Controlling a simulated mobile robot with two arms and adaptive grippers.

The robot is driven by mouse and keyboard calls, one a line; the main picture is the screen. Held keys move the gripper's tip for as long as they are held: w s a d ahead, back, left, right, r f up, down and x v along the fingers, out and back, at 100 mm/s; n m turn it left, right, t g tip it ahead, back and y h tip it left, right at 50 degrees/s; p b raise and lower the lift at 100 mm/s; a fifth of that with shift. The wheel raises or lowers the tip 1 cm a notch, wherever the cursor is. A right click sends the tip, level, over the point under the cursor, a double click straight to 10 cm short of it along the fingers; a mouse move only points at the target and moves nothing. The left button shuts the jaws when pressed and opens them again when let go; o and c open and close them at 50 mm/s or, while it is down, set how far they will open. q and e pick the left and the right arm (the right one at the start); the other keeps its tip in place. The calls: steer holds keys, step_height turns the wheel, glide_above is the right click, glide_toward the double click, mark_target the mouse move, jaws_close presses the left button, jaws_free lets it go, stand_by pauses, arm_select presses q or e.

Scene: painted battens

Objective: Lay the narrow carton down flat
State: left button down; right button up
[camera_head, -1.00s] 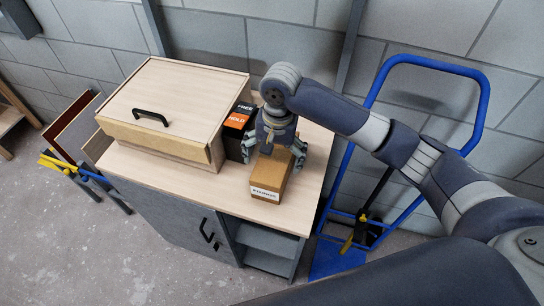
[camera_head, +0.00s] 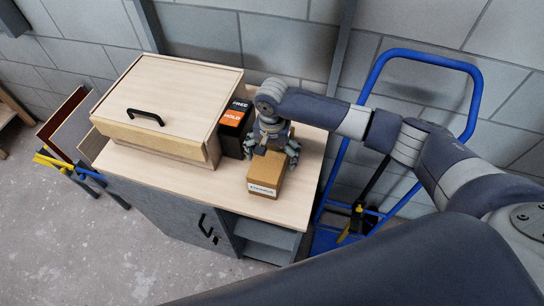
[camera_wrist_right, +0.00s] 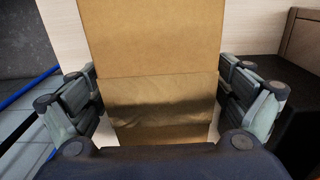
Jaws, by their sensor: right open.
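The narrow carton (camera_head: 272,168) is a brown box with a white label on its near end. It lies low and flat on the cabinet top (camera_head: 220,185), its long side running away from me. My right gripper (camera_head: 270,152) is above its far part, fingers open on either side. In the right wrist view the carton (camera_wrist_right: 155,45) stands between the open fingers of the right gripper (camera_wrist_right: 160,95), with a gap on both sides. The carton's underside and far end are hidden. My left gripper is not in view.
A wooden lidded box (camera_head: 170,95) with a black handle fills the cabinet's left part. A black and orange box (camera_head: 233,125) stands close left of the gripper. A blue hand truck (camera_head: 474,105) stands right of the cabinet. The cabinet top right of the carton is clear.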

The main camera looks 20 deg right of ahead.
steer(key=shift+s+f, duration=0.1)
steer(key=shift+f, duration=0.7)
steer(key=c, duration=1.6)
steer(key=shift+r, duration=0.1)
steer(key=shift+c, duration=1)
